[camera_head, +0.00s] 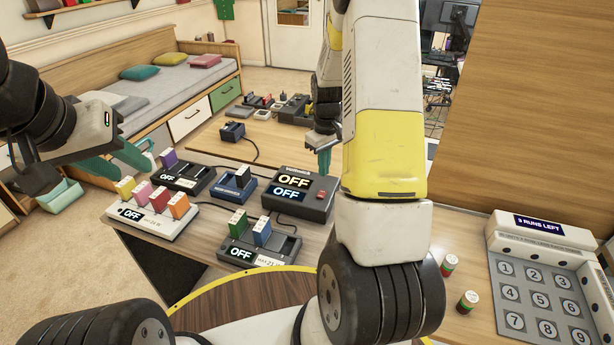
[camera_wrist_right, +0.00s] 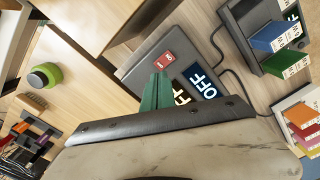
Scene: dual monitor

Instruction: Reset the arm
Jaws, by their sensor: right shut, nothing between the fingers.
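My right gripper (camera_head: 323,162) is shut and empty, its teal fingers pointing down just behind the black console (camera_head: 318,206) with two OFF displays and a red switch (camera_head: 320,195). In the right wrist view the closed fingers (camera_wrist_right: 155,92) show over the console (camera_wrist_right: 150,57), near its red switch (camera_wrist_right: 164,60); nothing is between them. Whether they touch it I cannot tell. My left gripper (camera_head: 140,172) is at the left, beyond the white dock, with its teal fingers apart and nothing seen between them.
A white dock (camera_head: 150,224) and a black dock (camera_head: 240,255) hold coloured cartridges and read OFF. More docks (camera_head: 183,178) stand behind. My right arm hides the table's middle.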

